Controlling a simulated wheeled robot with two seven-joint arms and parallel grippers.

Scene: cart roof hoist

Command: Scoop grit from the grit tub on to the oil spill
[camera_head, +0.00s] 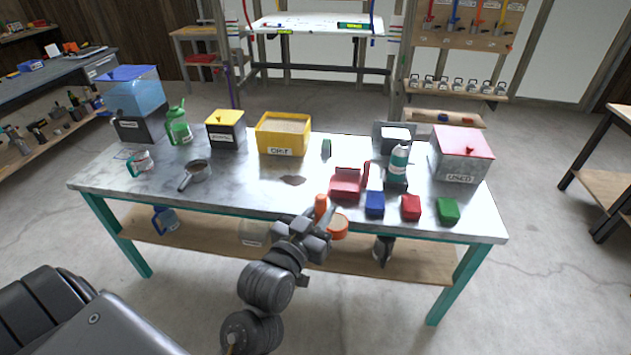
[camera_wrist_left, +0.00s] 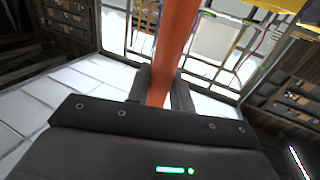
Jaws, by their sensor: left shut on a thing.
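The yellow grit tub (camera_head: 282,149), labelled GRIT, stands at the back middle of the bench with pale grit in it. The oil spill (camera_head: 293,180) is a small dark patch on the bench top in front of the tub. My left gripper (camera_head: 318,228) is shut on the orange handle of the scoop (camera_head: 320,205), near the bench's front edge. The handle also shows between the fingers in the left wrist view (camera_wrist_left: 174,50). A round orange part with a tan inside shows beside the fingers; whether it holds grit is unclear. My right gripper is not in view.
Bench top around the spill is clear.

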